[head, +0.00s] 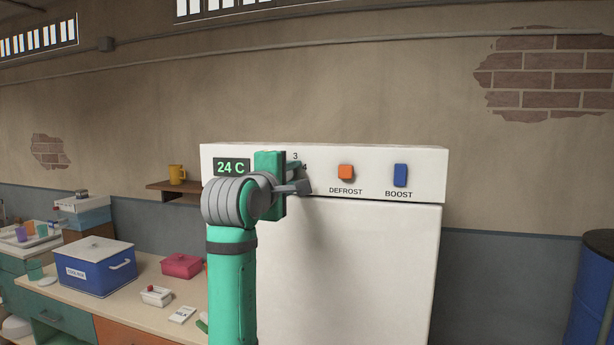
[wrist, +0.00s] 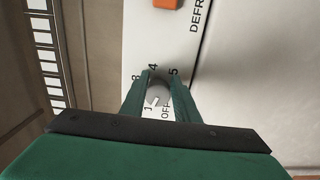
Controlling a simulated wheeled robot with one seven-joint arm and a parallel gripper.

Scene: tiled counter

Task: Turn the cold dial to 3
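The cold dial (wrist: 158,88) is a round grey knob on the white fridge's top panel, seen in the wrist view between my gripper's two green fingers. A pale mark on the dial's lower part seems to lie near the 1. My gripper (wrist: 160,76) is at the panel with one finger on each side of the dial; whether they press on it I cannot tell. In the head view my gripper (head: 300,178) hides most of the dial, and only 3 and 4 show beside it.
The fridge (head: 370,260) also carries a 24 C display (head: 231,167), an orange DEFROST button (head: 346,172) and a blue BOOST switch (head: 400,175). A blue barrel (head: 596,290) stands at the right.

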